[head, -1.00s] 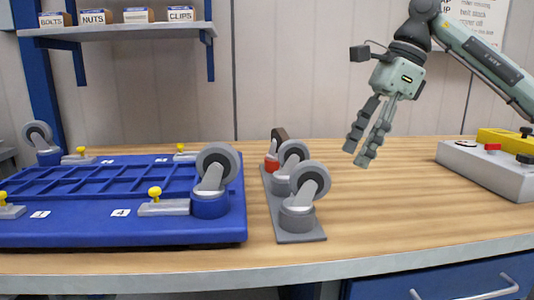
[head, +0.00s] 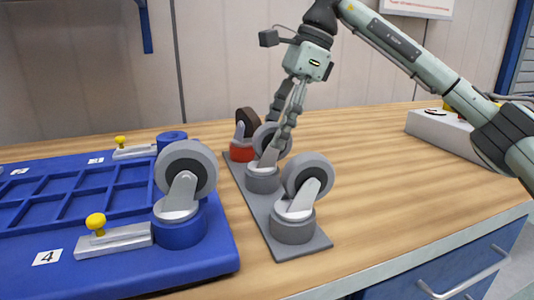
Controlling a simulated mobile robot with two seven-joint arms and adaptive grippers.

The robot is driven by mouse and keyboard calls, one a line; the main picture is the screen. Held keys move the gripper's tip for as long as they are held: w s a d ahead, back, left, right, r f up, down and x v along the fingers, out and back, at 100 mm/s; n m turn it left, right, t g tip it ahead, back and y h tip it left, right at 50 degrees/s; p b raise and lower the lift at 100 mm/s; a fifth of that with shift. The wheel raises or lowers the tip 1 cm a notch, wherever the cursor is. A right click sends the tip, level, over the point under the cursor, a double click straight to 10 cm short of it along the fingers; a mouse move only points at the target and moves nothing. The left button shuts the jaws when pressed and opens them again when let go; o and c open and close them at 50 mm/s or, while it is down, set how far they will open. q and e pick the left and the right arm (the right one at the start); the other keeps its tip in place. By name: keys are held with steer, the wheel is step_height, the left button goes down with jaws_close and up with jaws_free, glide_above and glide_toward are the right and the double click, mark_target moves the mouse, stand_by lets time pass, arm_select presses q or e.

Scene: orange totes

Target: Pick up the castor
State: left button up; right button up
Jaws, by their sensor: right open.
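A grey plate (head: 256,205) on the bench bears three castors in a row. The front castor (head: 303,190) has a grey wheel and grey base. The middle castor (head: 263,178) is alike, its wheel partly covered by my gripper. The rear castor (head: 243,151) has a red base and a dark wheel. My right gripper (head: 279,131) points down, open, at the middle castor's wheel. One finger overlaps the front of the wheel; the other is partly hidden near its top. I cannot tell whether they touch it. My left gripper is out of view.
A blue frame (head: 150,270) with pockets lies at left. A grey-wheeled castor (head: 183,200) stands in a blue socket at its corner, beside a yellow-knobbed clamp (head: 110,240). A pale control box (head: 440,133) stands at right. The bench (head: 380,190) right of the plate is clear.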

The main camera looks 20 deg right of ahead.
mark_target(268, 145)
steer(key=shift+x, duration=1.95)
steer(key=shift+w+r, duration=0.1)
jaws_close()
